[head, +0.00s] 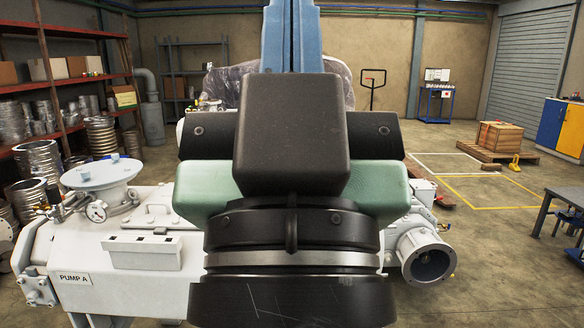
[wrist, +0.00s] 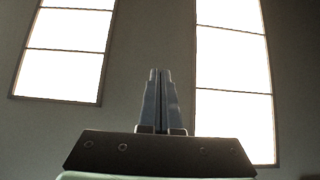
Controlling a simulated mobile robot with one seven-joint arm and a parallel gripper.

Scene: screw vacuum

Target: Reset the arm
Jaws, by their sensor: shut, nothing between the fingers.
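My gripper (head: 291,35) stands upright close in front of the head camera, its blue-grey fingers pointing up and pressed together. The dark wrist housing and pale green band of my arm fill the middle of the head view. In the wrist view my gripper (wrist: 160,100) also points up, fingers shut with nothing between them. Behind the fingers there are only a wall and two bright windows (wrist: 232,75). My arm hides the middle part of the white pump (head: 90,240) marked PUMP A behind it.
A shelf (head: 70,85) with metal hoses and boxes stands at the left. A flanged port (head: 428,258) of the pump shows right of my arm. A wooden crate (head: 500,137) and a blue-yellow cabinet (head: 565,128) stand at the right. The floor between is mostly clear.

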